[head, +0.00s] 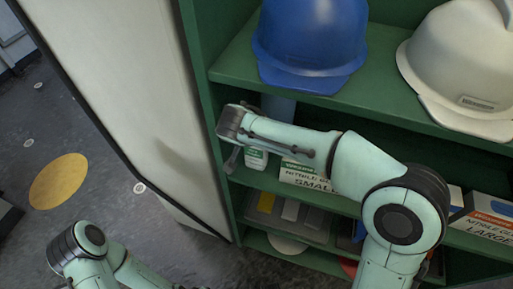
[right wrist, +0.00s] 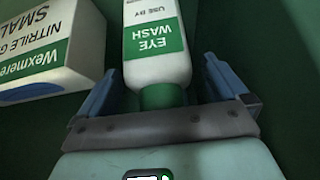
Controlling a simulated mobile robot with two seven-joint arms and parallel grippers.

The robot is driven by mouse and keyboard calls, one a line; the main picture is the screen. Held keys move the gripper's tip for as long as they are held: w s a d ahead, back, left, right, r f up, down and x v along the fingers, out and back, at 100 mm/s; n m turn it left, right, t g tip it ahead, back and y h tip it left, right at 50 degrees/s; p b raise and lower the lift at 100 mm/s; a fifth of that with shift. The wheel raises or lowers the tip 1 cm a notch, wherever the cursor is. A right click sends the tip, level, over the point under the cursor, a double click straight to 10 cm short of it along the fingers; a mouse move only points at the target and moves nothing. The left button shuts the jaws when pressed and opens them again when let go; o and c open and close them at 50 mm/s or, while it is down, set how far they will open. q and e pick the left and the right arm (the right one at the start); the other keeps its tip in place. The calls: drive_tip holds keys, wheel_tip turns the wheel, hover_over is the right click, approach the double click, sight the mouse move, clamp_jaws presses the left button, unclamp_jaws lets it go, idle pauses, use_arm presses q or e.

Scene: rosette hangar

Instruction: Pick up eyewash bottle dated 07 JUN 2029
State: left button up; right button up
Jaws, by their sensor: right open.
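A white eyewash bottle with a green label and green cap (right wrist: 158,50) stands between the spread fingers of my right gripper (right wrist: 162,75) in the right wrist view. Its label reads "EYE WASH" and "USE BY"; the date is out of the picture. I see a gap beside the bottle on each side. In the head view a white and green bottle (head: 256,158) shows partly behind my right arm on the middle shelf. My right gripper (head: 233,158) is mostly hidden there by its wrist. Of my left arm only links show at the lower left.
A nitrile glove box marked SMALL (right wrist: 48,45) stands close to the bottle; it also shows in the head view (head: 303,177). A blue helmet (head: 310,45) and a white helmet (head: 465,65) sit on the shelf above. A LARGE glove box (head: 490,217) is at right.

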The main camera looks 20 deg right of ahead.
drive_tip(key=shift+f, duration=0.25)
clamp_jaws()
drive_tip(key=shift+r, duration=0.1)
drive_tip(key=shift+r, duration=0.15)
